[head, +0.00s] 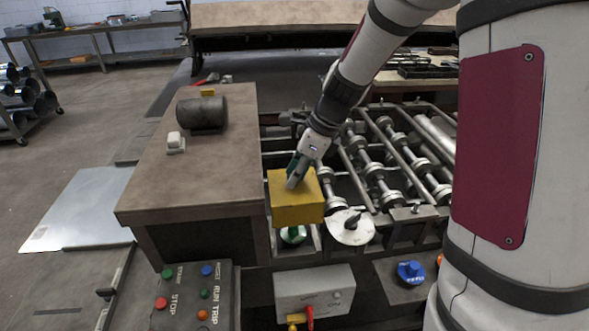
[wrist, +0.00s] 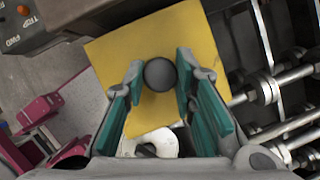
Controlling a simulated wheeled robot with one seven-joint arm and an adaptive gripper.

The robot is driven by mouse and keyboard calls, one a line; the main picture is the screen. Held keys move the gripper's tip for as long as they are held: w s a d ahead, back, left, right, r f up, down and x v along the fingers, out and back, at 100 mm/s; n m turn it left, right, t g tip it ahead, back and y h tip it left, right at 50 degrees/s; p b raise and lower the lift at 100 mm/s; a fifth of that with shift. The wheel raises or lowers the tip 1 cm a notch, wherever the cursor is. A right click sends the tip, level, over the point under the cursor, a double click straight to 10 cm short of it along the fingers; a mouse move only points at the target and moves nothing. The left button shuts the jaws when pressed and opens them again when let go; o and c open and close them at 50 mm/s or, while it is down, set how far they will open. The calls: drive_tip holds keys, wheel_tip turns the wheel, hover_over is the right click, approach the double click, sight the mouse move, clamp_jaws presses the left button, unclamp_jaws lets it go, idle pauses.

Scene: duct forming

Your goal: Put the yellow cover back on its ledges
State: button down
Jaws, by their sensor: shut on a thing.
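The yellow cover (head: 296,207) is a box-shaped piece at the front left corner of the roller machine, beside the brown bench block. In the wrist view its flat yellow top (wrist: 205,50) lies across the middle, with a dark round knob (wrist: 160,74) on it. My gripper (head: 294,183) comes down from above onto the cover. In the wrist view my gripper's teal-padded fingers (wrist: 158,85) stand on either side of the knob, shut on it. The ledges are hidden, and I cannot tell whether the cover touches them.
The roller shafts (head: 375,165) lie right of the cover. A pale disc with a dark handle (head: 351,227) sits just right and below. The brown bench block (head: 215,150) stands left. A grey box with a red lever (head: 314,292) and a button panel (head: 194,297) are in front.

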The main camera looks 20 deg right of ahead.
sight(300, 185)
drive_tip(key=shift+w+f, duration=0.15)
drive_tip(key=shift+w, duration=0.15)
drive_tip(key=shift+w+f+b, duration=0.1)
drive_tip(key=shift+f+b, duration=0.55)
drive_tip(key=shift+f, duration=0.2)
wheel_tip(300, 185, down, 4)
drive_tip(key=b, duration=0.3)
drive_tip(key=shift+f, duration=0.25)
drive_tip(key=shift+f+b, duration=0.3)
drive_tip(key=shift+f, duration=0.6)
drive_tip(key=shift+f, duration=0.3)
drive_tip(key=shift+f, duration=0.3)
drive_tip(key=shift+f, duration=0.2)
idle(0.6)
drive_tip(key=shift+f, duration=0.35)
drive_tip(key=shift+f+b, duration=0.15)
drive_tip(key=shift+b, duration=0.15)
